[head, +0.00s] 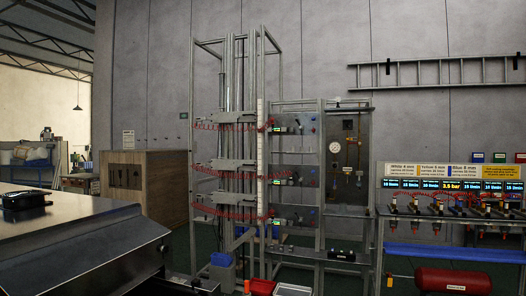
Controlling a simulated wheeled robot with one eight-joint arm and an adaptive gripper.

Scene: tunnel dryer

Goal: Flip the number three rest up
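I cannot make out a number three rest by any label. A tall metal frame (194,110) stands in the middle of the head view. Three grey horizontal units sit on its uprights: an upper one (236,117), a middle one (232,164) and a lower one (232,198). Red coiled hoses run from each to grey panels on the right, such as the upper panel (292,128). Whether any of these units is a rest, or is flipped up or down, is too small to tell. My gripper is not in view.
A broad metal surface (75,222) fills the lower left, with a small black object (26,199) on it. A wooden crate (150,180) stands behind. At right are a bench with displays (450,184) and a red tank (452,281). A red bin (262,287) stands low in front.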

